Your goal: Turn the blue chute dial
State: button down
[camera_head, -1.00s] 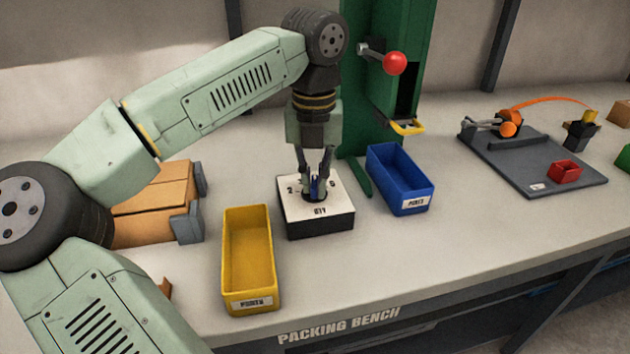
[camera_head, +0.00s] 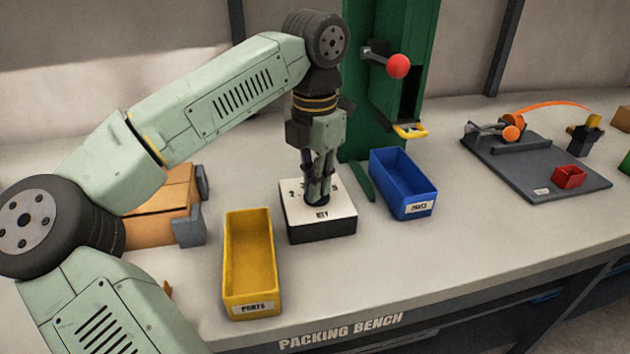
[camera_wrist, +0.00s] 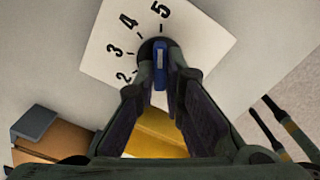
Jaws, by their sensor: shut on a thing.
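The blue dial (camera_wrist: 161,62) sits on a white-topped box marked with numbers; 2, 3, 4 and 5 are readable in the wrist view. My gripper (camera_head: 318,196) points down onto the box top. In the wrist view my gripper (camera_wrist: 160,85) has its fingers on both sides of the blue dial, shut on it. The dial's long bar lies between the 4 and 5 side and the fingers.
A yellow bin (camera_head: 233,263) stands in front left of the box and a blue bin (camera_head: 425,202) to its right. A green column (camera_head: 356,149) with a red-knobbed lever (camera_head: 398,66) rises behind. A grey board (camera_head: 540,176) lies at right. Bench front is clear.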

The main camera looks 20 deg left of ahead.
dwell(0.4)
jog(key=c, duration=1.7)
grip_release()
notch_tip(320, 180, up, 12)
jog(key=shift+r, duration=0.1)
